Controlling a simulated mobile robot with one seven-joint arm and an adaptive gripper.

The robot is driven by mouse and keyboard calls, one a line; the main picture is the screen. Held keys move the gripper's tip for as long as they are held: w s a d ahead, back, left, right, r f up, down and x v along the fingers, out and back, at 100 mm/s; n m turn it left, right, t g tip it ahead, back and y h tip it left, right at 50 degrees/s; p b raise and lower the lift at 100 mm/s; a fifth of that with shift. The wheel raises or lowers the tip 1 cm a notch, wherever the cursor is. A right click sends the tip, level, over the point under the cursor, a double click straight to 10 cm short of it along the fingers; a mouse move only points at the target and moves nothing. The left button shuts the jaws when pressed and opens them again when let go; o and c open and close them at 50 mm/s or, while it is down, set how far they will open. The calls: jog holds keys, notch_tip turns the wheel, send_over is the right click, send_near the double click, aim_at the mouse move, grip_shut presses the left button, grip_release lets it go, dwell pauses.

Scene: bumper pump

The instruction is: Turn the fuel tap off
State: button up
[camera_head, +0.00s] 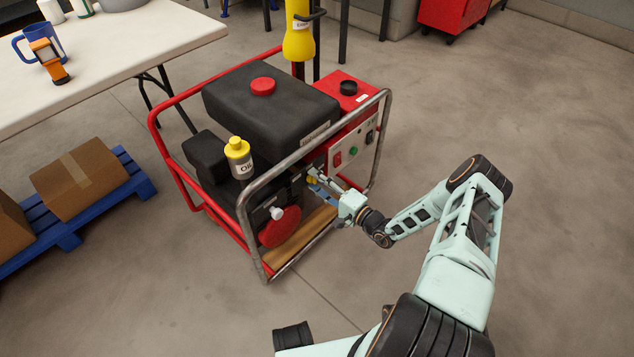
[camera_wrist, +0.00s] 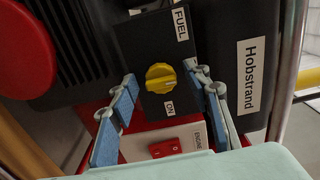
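The fuel tap (camera_wrist: 160,78) is a yellow round knob with a raised grip bar on a black panel, between the FUEL label (camera_wrist: 180,23) and the ON label (camera_wrist: 169,107). Its bar lies nearly level in the wrist view. My gripper (camera_wrist: 161,74) is open, its blue-padded fingers either side of the knob with visible gaps. In the head view my gripper (camera_head: 317,181) reaches into the front of the generator (camera_head: 270,105), where it partly hides the tap. No OFF label is readable.
A red engine switch (camera_wrist: 165,147) sits below the tap. The generator's tube frame (camera_head: 243,205) surrounds the work area. A table (camera_head: 120,50) and pallet (camera_head: 70,235) are left; floor at right is clear.

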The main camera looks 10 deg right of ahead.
jog(key=v, duration=1.2)
dwell(0.3)
